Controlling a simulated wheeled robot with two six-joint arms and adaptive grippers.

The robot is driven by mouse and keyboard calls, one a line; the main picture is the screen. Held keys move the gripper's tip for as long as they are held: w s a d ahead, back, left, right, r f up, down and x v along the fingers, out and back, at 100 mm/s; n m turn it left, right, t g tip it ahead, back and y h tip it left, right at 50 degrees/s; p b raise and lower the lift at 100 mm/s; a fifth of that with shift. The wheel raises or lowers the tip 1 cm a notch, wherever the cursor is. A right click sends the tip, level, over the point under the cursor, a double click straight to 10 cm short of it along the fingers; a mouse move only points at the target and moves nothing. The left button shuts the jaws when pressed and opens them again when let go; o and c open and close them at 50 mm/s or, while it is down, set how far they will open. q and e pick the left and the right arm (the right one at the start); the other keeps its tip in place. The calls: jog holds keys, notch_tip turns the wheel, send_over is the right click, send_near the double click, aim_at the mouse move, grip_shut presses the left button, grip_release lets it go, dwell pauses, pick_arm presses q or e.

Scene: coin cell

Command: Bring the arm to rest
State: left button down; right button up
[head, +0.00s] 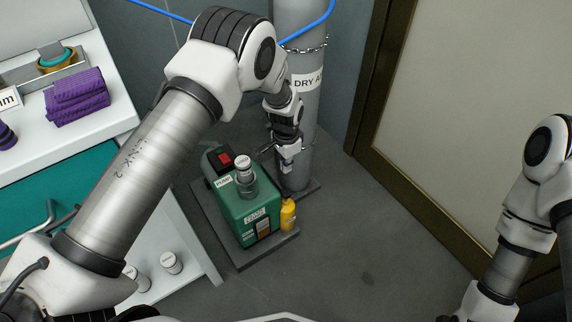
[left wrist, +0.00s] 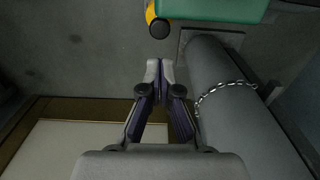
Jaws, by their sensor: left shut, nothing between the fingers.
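My left gripper (head: 289,157) hangs in front of the grey gas cylinder (head: 292,75), above the floor plate and beside the green pump (head: 250,208). In the left wrist view, its fingertips (left wrist: 159,68) are together with nothing between them. The cylinder, with its chain, also shows on the right of that view (left wrist: 225,100). My left arm reaches across from the lower left of the head view. My right arm is at the right edge of the head view; its gripper is out of the picture.
A white bench with folded purple cloths (head: 76,97) and a teal drawer (head: 70,170) is at the left. A brown-framed door (head: 470,110) is at the right. The floor (head: 370,240) between is clear.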

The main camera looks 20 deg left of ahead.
dwell(0.4)
pick_arm(q)
jog(key=s+a+f+n+g, duration=0.1)
jog(key=s+a+f, duration=0.15)
jog(key=s, duration=0.45)
jog(key=s+a+f+g, duration=0.1)
jog(key=s+f, duration=0.3)
jog(key=s, duration=0.3)
jog(key=s+a+f+n+g, duration=0.1)
jog(key=s+a+f, duration=0.15)
jog(key=s, duration=0.45)
jog(key=s+r+n+t, duration=0.15)
jog(key=s+n, duration=0.25)
jog(key=s, duration=1.2)
notch_tip(320, 180, up, 30)
jog(key=w+n+t+p, duration=0.1)
jog(key=w+n+p, duration=0.1)
jog(key=p, duration=2.6)
jog(key=shift+w+a+p, duration=0.25)
jog(key=shift+a+p, duration=0.1)
jog(key=shift+t, duration=0.25)
